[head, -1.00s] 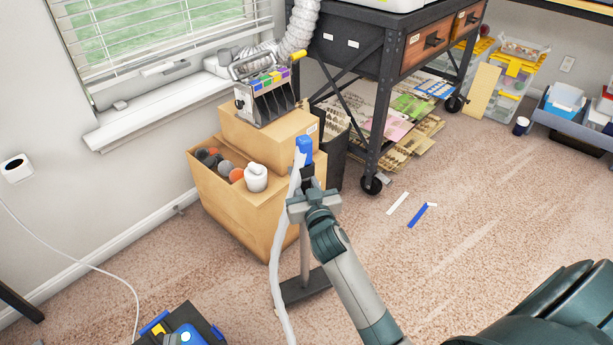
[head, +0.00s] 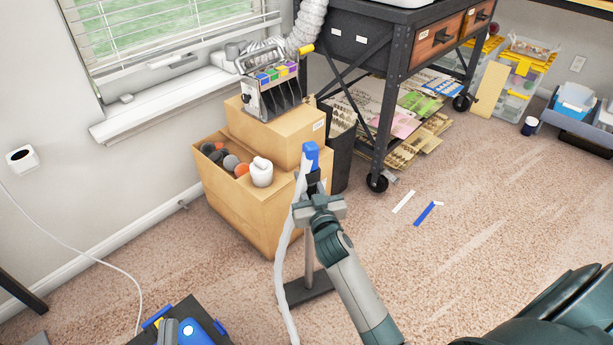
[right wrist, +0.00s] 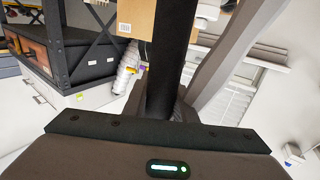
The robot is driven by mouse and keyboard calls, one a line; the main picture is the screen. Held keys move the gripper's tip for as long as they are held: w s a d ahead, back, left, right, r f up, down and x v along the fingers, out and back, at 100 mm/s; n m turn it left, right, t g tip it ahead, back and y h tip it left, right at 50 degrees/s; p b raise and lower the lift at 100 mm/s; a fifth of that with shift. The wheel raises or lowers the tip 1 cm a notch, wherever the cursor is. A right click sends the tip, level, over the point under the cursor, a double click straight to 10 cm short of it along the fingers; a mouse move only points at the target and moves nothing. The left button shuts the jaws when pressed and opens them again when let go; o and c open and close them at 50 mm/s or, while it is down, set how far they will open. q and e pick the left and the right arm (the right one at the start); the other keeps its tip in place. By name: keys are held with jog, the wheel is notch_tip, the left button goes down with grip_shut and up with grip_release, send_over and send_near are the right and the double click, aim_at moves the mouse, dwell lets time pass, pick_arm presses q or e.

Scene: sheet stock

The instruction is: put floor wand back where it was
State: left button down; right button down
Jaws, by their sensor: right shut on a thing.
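The floor wand has a blue top (head: 311,152), a grey tube (head: 309,262) and a dark flat foot (head: 305,289). It stands nearly upright in front of the cardboard boxes. A pale hose (head: 281,275) hangs down along its left side. My right gripper (head: 318,201) is shut around the wand just below the blue top. In the right wrist view the wand's dark shaft (right wrist: 172,55) runs between the fingers. I cannot tell whether the foot touches the carpet. My left gripper does not show.
A blue and black machine (head: 190,326) is at bottom left. Carpet right of the wand is mostly clear.

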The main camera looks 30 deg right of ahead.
pick_arm(q)
jog(key=shift+r, duration=0.2)
pick_arm(e)
jog(key=shift+r, duration=0.1)
pick_arm(q)
jog(key=shift+s, duration=0.1)
pick_arm(e)
jog(key=c, duration=1.9)
grip_release()
jog(key=shift+f, duration=0.3)
jog(key=o, duration=0.4)
pick_arm(q)
jog(key=shift+r, duration=0.2)
pick_arm(e)
jog(key=shift+o, duration=0.2)
pick_arm(q)
jog(key=shift+f, duration=0.1)
pick_arm(e)
jog(key=shift+r, duration=0.15)
pick_arm(q)
jog(key=f+g, duration=0.1)
jog(key=w+f+p, duration=0.1)
jog(key=f, duration=0.1)
jog(key=f+g+y, duration=0.1)
jog(key=f, duration=0.1)
jog(key=shift+w+a+g, duration=0.2)
jog(key=shift+a+g, duration=0.05)
jog(key=shift+g, duration=0.05)
pick_arm(e)
jog(key=v, duration=1.2)
